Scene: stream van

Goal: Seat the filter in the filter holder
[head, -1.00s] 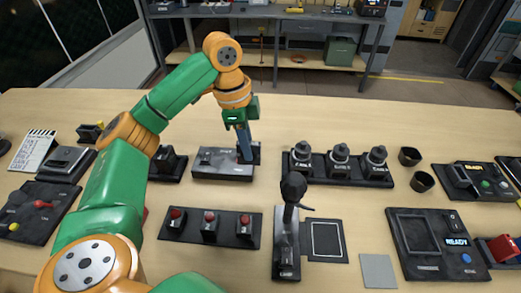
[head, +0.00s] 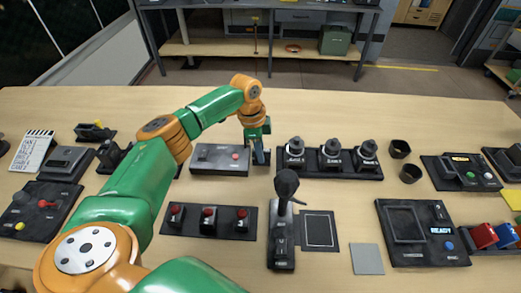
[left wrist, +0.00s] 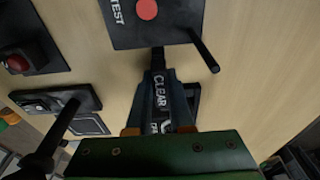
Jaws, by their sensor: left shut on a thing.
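My left gripper (head: 262,155) is low over the table, just right of a dark panel. In the left wrist view its fingers (left wrist: 165,105) are shut on a dark piece lettered CLEAR (left wrist: 160,92), possibly the filter; the gripper body partly hides it. I cannot tell for sure which thing is the filter holder. Two dark round cups (head: 399,148) and (head: 410,173) stand at right, and a dark pad (head: 320,231) with a white outline lies in the middle front. My right gripper is not in view.
The TEST panel (head: 208,162) with a red button is close left of the gripper. A black base (head: 340,175) with three knobs is close to its right. A joystick (head: 283,222), a red-button panel (head: 190,225) and a READY panel (head: 415,250) stand nearer.

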